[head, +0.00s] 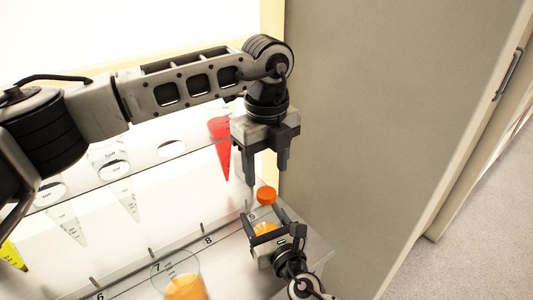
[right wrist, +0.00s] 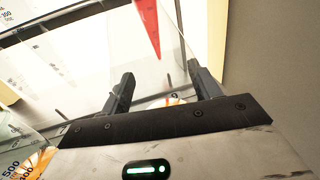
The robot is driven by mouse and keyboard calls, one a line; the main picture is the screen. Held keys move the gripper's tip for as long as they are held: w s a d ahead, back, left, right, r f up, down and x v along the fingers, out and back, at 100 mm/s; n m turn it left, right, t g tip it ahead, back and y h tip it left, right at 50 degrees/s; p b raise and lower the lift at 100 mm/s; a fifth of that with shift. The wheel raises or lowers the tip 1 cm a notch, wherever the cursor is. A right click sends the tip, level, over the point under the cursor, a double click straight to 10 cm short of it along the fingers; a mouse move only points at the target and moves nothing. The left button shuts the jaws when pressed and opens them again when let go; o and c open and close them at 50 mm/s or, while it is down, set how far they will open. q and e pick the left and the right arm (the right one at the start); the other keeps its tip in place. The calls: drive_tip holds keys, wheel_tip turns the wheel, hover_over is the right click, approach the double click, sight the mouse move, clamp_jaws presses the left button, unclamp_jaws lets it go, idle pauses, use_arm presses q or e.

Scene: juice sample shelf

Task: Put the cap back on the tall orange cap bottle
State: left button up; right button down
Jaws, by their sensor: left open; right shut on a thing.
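The orange cap (head: 266,194) sits just above the bottle (head: 265,229), a clear vessel with orange contents. I cannot tell whether the cap is seated on its neck. My right gripper (head: 272,226) is shut on the bottle's body, low by the shelf. My left gripper (head: 267,172) points down, open and empty, with its fingertips just above the cap. In the right wrist view, my right gripper's fingers (right wrist: 161,72) stand either side of the bottle, of which only bits of orange (right wrist: 172,100) show clearly.
A large beaker of orange liquid (head: 183,285) stands at the front. A red cone-shaped vessel (head: 222,145) hangs in the rack behind, with clear cones to its left. A grey panel (head: 370,120) bounds the right side. The numbered shelf has a front edge close by.

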sight(266, 192)
use_arm(q)
drive_tip(key=shift+f, duration=2.8)
drive_tip(key=shift+c, duration=0.4)
drive_tip(key=c, duration=1)
